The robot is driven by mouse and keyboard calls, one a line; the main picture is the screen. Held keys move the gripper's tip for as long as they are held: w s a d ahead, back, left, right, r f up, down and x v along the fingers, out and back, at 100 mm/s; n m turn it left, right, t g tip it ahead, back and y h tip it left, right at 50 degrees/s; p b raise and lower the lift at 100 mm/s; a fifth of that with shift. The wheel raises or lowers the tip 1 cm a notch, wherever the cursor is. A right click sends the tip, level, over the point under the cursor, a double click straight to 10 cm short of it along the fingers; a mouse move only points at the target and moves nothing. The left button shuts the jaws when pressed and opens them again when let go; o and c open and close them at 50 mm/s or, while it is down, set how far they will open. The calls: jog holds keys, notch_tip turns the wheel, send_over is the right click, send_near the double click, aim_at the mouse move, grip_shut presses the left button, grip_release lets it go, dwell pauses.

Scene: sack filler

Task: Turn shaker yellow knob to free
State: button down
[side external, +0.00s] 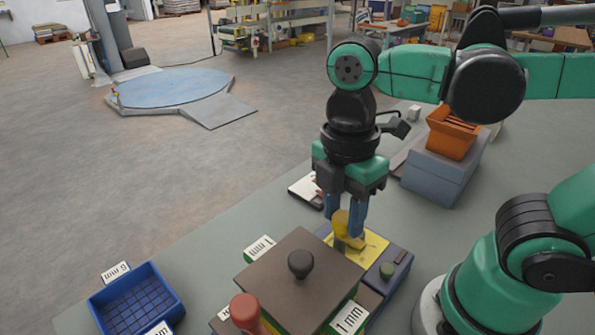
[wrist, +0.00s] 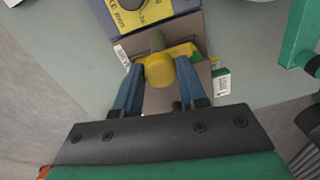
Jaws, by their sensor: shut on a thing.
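The yellow knob (side external: 342,223) is between the blue fingers of my gripper (side external: 350,215), above a yellow plate (side external: 371,246) on the dark blue shaker body. In the wrist view the knob (wrist: 160,71) sits between the two blue fingertips (wrist: 160,75), which close on it from left and right. A yellow bar (wrist: 183,51) reaches right from it. My gripper points down. Part of the knob is hidden by the fingers in the side view. I cannot read its setting from the marks.
A brown lid (side external: 302,275) with a black knob stands close to my gripper, with "1 mm" labels beside it. A red knob (side external: 244,309) and a blue crate (side external: 128,305) are nearer the camera. An orange bin (side external: 453,134) stands on a grey-blue box behind right.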

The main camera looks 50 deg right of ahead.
aim_at(342, 214)
jog(key=shift+c, duration=2.4)
grip_release()
jog(key=shift+r, duration=0.1)
jog(key=shift+w+r, duration=0.15)
jog(key=shift+r, duration=2.6)
